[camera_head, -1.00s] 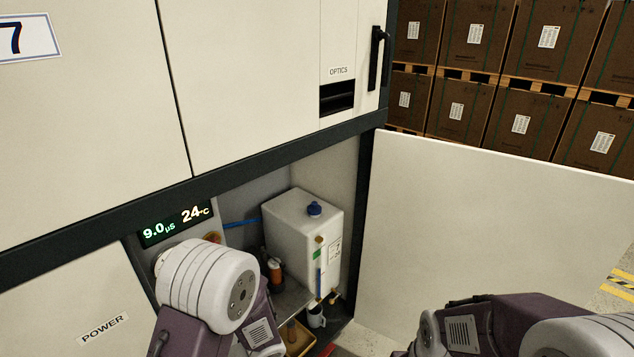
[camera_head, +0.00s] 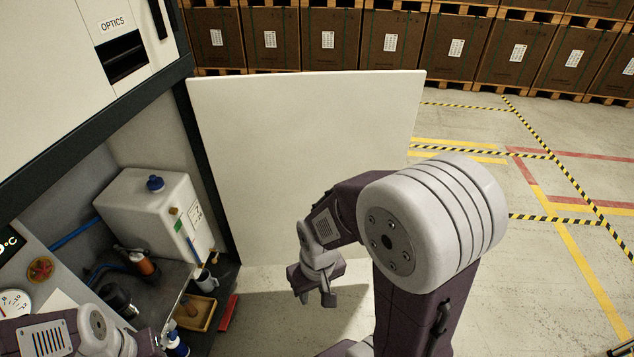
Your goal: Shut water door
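The water door (camera_head: 290,150) is a large plain cream panel. It stands swung open at the right side of the lower cabinet compartment. My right gripper (camera_head: 314,292) is in front of the door's inner face, low down, and appears apart from it. Its fingers point downward and nothing shows between them; whether they are parted is too small to tell. My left arm enters at the lower left, in front of the open compartment, and its gripper is out of view.
The compartment holds a white tank (camera_head: 150,205) with a blue cap, an orange-topped bottle (camera_head: 143,262), a wooden tray (camera_head: 196,312) and a white mug (camera_head: 205,281). A red object (camera_head: 228,312) lies by the compartment's front. Boxes on pallets (camera_head: 390,40) stand behind. Floor at right is clear.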

